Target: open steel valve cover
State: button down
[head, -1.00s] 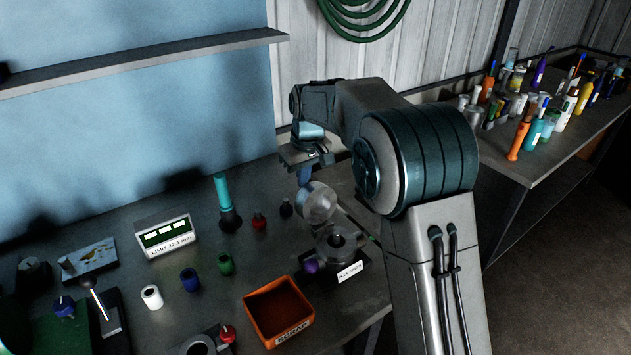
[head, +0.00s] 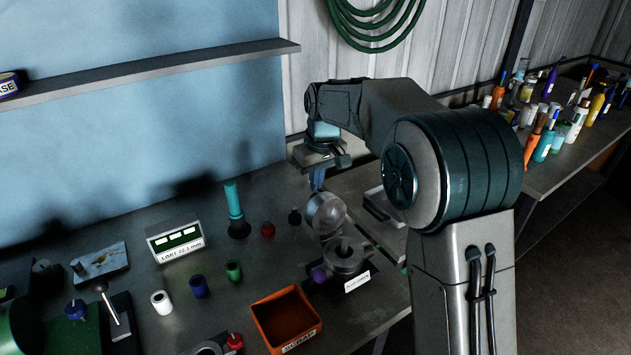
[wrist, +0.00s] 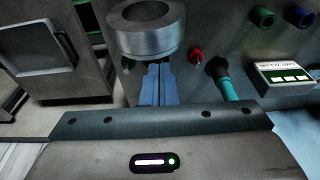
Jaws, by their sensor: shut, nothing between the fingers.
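The steel cover (head: 326,213) looks like a round shiny disc, standing tilted up behind the thick steel ring (head: 345,256) of the valve fixture, whose centre hole shows. A purple knob (head: 318,276) sits at the fixture's left. My gripper (head: 317,180) points down just behind the cover; contact cannot be told from the head view. In the wrist view my blue fingers (wrist: 160,82) are together and empty. Just beyond their tips is a round steel part (wrist: 146,40) with a recessed middle; whether this is the cover or the ring is unclear.
An orange scrap bin (head: 286,318) stands in front of the fixture. A grey tray (head: 385,207) lies behind right.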

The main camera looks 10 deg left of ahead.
notch_tip(320, 180, up, 7)
jog(key=s+p, duration=0.1)
jog(key=p, duration=0.3)
jog(key=s+d+r+m+t+b, duration=0.15)
jog(key=s+d+m, duration=0.25)
jog(key=s+d, duration=0.95)
jog(key=s+d+f+m+b, duration=0.1)
jog(key=s+d+f, duration=0.1)
jog(key=s+d, duration=0.2)
jog(key=s+d+f+m+h+b, duration=0.1)
jog(key=s+d+f+m, duration=0.1)
jog(key=s, duration=0.8)
jog(key=d+f, duration=0.1)
jog(key=d, duration=0.1)
jog(key=shift+s+d+f+t, duration=0.15)
jog(key=shift+s+d+t, duration=0.15)
jog(key=shift+s+t, duration=0.1)
jog(key=c, duration=1.9)
grip_release()
jog(key=shift+s+d+f+m, duration=0.1)
jog(key=shift+s+f+m, duration=0.1)
jog(key=shift+s+m, duration=0.1)
jog(key=o, duration=0.6)
jog(key=shift+s+f, duration=0.1)
jog(key=shift+s, duration=0.05)
jog(key=shift+c, duration=0.5)
